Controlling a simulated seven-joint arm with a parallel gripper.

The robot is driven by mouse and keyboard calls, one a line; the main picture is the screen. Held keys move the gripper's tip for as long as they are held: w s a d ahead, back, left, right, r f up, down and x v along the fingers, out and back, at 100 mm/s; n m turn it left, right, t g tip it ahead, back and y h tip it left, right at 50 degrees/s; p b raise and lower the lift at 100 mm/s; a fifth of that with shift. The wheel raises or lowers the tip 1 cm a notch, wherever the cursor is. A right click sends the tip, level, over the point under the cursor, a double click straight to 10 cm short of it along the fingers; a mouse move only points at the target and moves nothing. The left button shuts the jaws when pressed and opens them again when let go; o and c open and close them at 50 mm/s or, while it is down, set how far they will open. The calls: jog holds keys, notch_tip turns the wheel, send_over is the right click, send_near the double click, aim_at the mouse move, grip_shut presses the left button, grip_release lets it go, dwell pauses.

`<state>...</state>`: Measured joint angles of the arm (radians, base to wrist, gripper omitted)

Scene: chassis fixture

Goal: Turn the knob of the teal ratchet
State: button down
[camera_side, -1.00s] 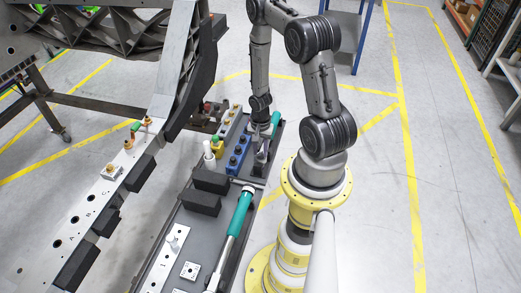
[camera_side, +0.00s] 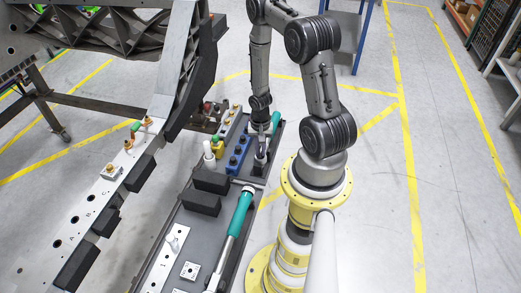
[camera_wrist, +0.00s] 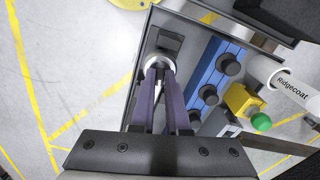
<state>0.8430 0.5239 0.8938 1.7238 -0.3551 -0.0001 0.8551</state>
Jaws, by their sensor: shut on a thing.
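In the side view, a teal handle (camera_side: 275,122) stands just behind my gripper (camera_side: 261,150) at the far right of the grey tray; I take it as the teal ratchet's. My gripper points down there, its fingers low over the tray. In the wrist view, my gripper (camera_wrist: 161,75) has its two purple-grey fingers converging on a silver round part (camera_wrist: 153,62), which I take as the ratchet's knob. The fingertips hide much of it, and the teal handle is out of that view. A second, longer tool with a teal handle (camera_side: 241,212) lies nearer the camera.
A blue block with black knobs (camera_wrist: 220,75), a yellow block with a green button (camera_wrist: 261,121) and a white "Ridgecoat" cylinder (camera_wrist: 288,88) stand close beside my gripper. Black blocks (camera_side: 202,203) lie nearer in the tray. A large metal frame (camera_side: 188,70) stands to the left.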

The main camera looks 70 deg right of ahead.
jog(key=n, duration=0.4)
jog(key=shift+n, duration=0.3)
jog(key=n, duration=0.3)
jog(key=shift+n, duration=0.4)
jog(key=n, duration=0.7)
jog(key=c, duration=0.9)
grip_release()
jog(key=shift+r, duration=0.15)
jog(key=shift+r, duration=3.6)
